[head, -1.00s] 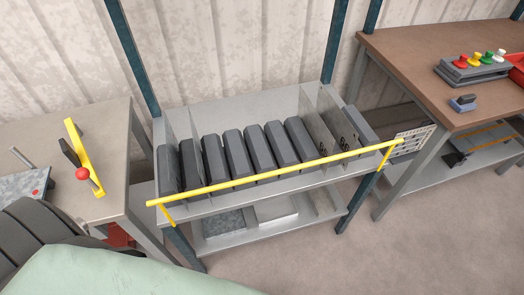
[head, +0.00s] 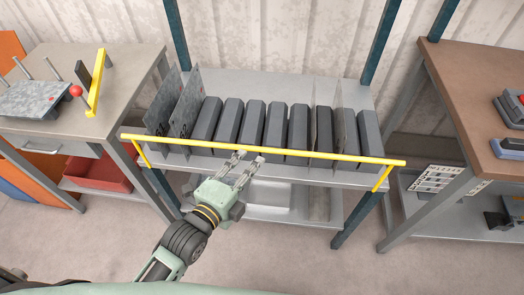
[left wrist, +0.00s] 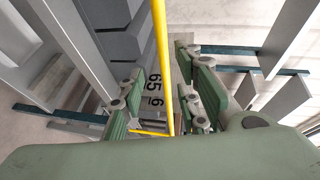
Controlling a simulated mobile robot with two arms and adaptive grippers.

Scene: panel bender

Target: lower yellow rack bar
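The yellow rack bar (head: 330,156) runs across the front of the metal rack, above its shelf edge, with a yellow bracket arm at each end. It is raised, in front of the grey blocks. My left gripper (head: 248,157) is in front of the bar near its middle, fingertips at its lower edge. In the left wrist view the bar (left wrist: 161,45) passes between the two spread fingers of the gripper (left wrist: 158,62), which hold nothing. I cannot tell whether they touch the bar. My right gripper is not in view.
The rack shelf (head: 300,83) holds several dark grey blocks (head: 275,120) and upright metal plates (head: 184,105). A grey workbench (head: 135,65) stands left, a brown-topped bench (head: 475,75) right. A red bin (head: 100,172) sits under the left bench. Floor in front is clear.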

